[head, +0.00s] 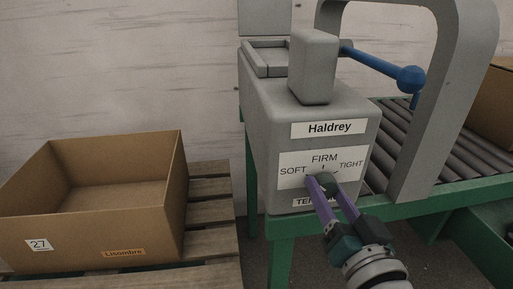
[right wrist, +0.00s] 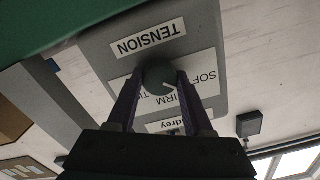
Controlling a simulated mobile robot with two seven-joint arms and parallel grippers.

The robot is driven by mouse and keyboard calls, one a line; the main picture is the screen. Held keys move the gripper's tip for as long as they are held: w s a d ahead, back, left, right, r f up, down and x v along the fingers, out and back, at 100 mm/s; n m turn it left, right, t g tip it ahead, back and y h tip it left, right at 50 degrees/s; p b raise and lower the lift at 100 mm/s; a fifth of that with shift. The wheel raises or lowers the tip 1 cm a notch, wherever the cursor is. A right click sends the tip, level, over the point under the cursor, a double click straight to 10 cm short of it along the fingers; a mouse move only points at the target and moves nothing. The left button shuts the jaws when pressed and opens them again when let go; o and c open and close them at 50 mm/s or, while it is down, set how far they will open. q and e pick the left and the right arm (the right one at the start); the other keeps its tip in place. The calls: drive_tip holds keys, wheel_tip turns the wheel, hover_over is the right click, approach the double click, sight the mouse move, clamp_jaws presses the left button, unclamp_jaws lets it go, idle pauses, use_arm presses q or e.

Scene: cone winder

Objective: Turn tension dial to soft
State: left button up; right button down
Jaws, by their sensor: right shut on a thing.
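The tension dial (head: 327,184) is a dark green round knob on the front of the grey machine housing, below the SOFT, FIRM and TIGHT label (head: 291,171). My right gripper (head: 325,181) is shut on the dial, with one purple finger on each side. In the right wrist view the dial (right wrist: 160,76) sits between the fingertips, and the lettering is upside down. A pale line on the dial points to the lower right there, seemingly between FIRM and SOFT. The TENSION label (right wrist: 149,37) is partly hidden by the gripper in the head view. My left gripper is not in view.
An open cardboard box (head: 70,240) stands on a wooden pallet (head: 212,215) at the left. A blue handle (head: 385,67) and a grey arch (head: 440,100) rise behind the housing. A roller conveyor (head: 410,130) on a green frame (head: 283,240) lies to the right.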

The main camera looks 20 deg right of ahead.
drive_tip(key=shift+n, duration=1.1)
drive_tip(key=shift+c, duration=1.5)
unclamp_jaws()
drive_tip(key=shift+s+a, duration=0.1)
drive_tip(key=shift+s, duration=0.25)
drive_tip(key=p+v, duration=0.1)
drive_tip(key=v, duration=0.8)
drive_tip(key=shift+p, duration=0.4)
